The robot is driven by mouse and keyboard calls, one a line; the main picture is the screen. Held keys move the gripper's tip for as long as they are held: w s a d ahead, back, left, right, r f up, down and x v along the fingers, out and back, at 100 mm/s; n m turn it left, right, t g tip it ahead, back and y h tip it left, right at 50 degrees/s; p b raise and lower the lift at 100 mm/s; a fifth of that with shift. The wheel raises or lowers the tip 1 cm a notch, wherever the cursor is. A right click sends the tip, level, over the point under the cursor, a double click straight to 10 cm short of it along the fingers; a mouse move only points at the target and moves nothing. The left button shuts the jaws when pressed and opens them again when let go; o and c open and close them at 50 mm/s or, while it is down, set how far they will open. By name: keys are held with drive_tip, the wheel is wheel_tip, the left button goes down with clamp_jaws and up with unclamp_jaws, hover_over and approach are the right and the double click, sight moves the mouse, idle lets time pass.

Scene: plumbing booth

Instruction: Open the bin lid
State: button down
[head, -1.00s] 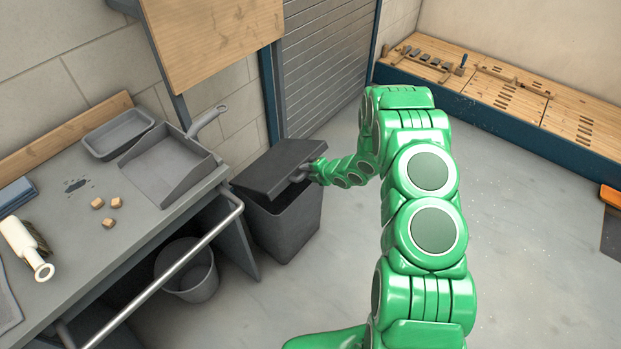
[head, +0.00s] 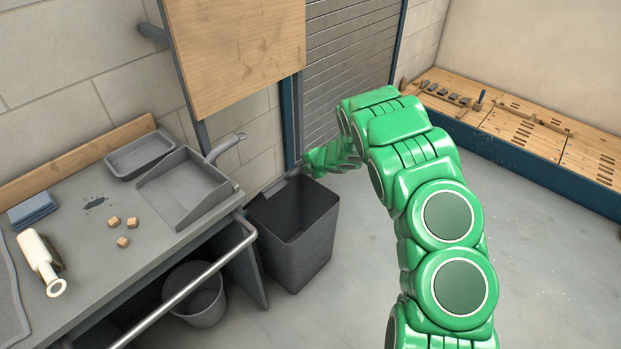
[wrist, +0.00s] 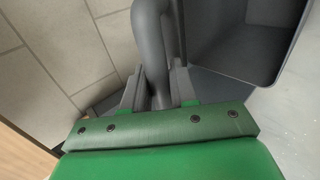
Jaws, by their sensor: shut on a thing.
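The dark grey bin (head: 305,245) stands on the floor at the right end of the workbench, its mouth uncovered and its inside showing. Its lid (head: 277,186) is swung up at the back and seen nearly edge-on, mostly hard to make out. My gripper (head: 303,172) is at the bin's back edge, partly hidden by my green arm. In the wrist view, my gripper (wrist: 156,95) is shut on a grey bar, the lid handle (wrist: 152,45), with a finger on each side. The open bin (wrist: 238,40) shows at upper right there.
A bucket (head: 200,295) stands below. Floor to the right is clear.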

drive_tip(key=w+a+r, duration=0.5)
drive_tip(key=w+a, duration=0.1)
drive_tip(key=shift+w+a, duration=0.4)
drive_tip(key=shift+f, duration=0.1)
drive_tip(key=c, duration=1)
unclamp_jaws()
drive_tip(key=shift+d, duration=0.1)
drive_tip(key=shift+v, duration=3.85)
